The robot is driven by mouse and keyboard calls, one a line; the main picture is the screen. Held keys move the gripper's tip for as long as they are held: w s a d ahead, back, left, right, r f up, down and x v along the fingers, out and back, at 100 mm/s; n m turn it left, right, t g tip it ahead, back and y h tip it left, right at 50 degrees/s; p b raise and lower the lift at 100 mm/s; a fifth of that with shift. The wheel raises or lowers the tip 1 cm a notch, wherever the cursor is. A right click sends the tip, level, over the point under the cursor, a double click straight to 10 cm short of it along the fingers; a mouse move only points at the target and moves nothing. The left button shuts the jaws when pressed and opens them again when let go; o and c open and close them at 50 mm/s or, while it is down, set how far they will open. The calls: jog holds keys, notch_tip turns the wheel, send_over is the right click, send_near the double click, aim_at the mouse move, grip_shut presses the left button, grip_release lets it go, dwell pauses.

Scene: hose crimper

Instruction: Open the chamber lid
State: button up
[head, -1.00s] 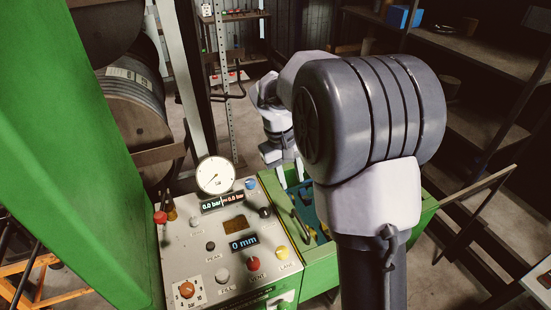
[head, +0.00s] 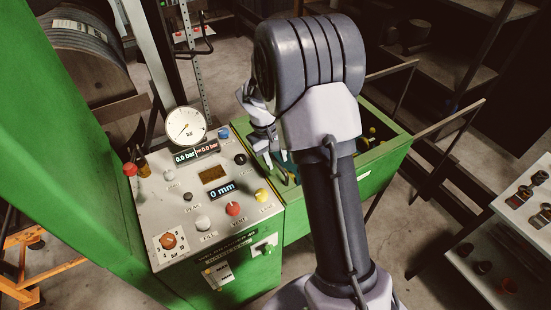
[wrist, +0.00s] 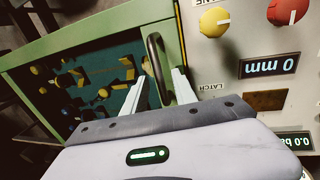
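The chamber is a green box to the right of the control panel (head: 205,195). In the wrist view its green frame (wrist: 85,37) surrounds a blue-green area with several yellow and dark parts. A dark curved handle (wrist: 152,48) stands at the chamber's panel-side edge. I cannot tell a clear lid from the opening. My gripper (wrist: 159,76) is open, with its two pale fingers on either side of the handle. It appears not closed on the handle. In the head view my gripper (head: 275,158) is low over the chamber, partly hidden by my arm.
The panel holds a pressure gauge (head: 187,126), a red knob (head: 233,209), a yellow knob (head: 262,195) and a display reading 0 mm (head: 222,190). A "LATCH" label shows near the handle. A shelf with small parts (head: 520,220) stands at right.

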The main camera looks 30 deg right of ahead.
grip_shut()
dwell(1.3)
